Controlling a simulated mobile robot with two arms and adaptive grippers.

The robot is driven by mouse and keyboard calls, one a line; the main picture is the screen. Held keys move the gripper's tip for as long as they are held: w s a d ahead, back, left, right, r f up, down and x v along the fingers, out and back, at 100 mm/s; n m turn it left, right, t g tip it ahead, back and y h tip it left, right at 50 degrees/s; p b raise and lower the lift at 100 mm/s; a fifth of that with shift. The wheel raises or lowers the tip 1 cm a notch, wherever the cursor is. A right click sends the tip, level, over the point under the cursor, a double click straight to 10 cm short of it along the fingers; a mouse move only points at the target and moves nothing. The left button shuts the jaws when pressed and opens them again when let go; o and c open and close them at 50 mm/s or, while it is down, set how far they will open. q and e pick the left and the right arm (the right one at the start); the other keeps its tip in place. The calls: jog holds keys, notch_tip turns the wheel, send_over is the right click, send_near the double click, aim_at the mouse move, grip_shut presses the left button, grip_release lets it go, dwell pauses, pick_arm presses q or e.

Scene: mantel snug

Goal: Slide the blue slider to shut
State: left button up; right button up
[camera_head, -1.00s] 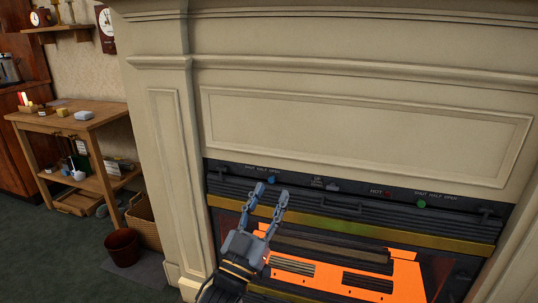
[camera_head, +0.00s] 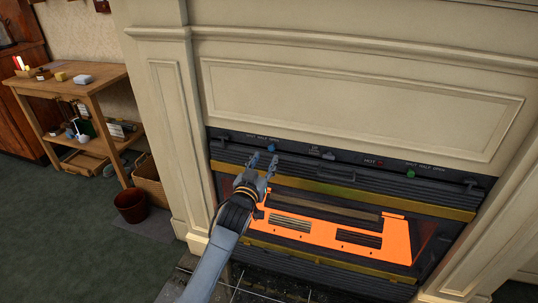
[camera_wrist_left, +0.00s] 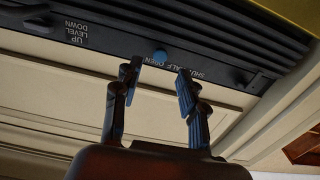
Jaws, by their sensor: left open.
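The blue slider (camera_head: 271,148) is a small round knob on the dark control strip across the top of the fireplace heater. It sits near the OPEN end of its SHUT HALF OPEN label. It also shows in the left wrist view (camera_wrist_left: 160,56), just beyond the fingertips. My left gripper (camera_head: 264,162) is open and empty, just in front of and below the knob. In the wrist view the two fingers (camera_wrist_left: 159,76) are spread to either side of the knob, and I cannot tell whether they touch it. My right gripper is not in view.
A green knob (camera_head: 411,173) sits further right on the strip, and an UP LEVEL DOWN lever (camera_head: 328,155) is between. Dark handles flank the louvres below, above an orange panel (camera_head: 330,230). A wooden side table (camera_head: 100,78) and red bucket (camera_head: 131,206) stand left.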

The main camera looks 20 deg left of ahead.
aim_at(271, 149)
pick_arm(q)
jog(key=shift+w+b, duration=0.35)
jog(key=shift+w, duration=2.05)
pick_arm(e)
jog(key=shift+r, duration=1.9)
pick_arm(q)
grip_shut()
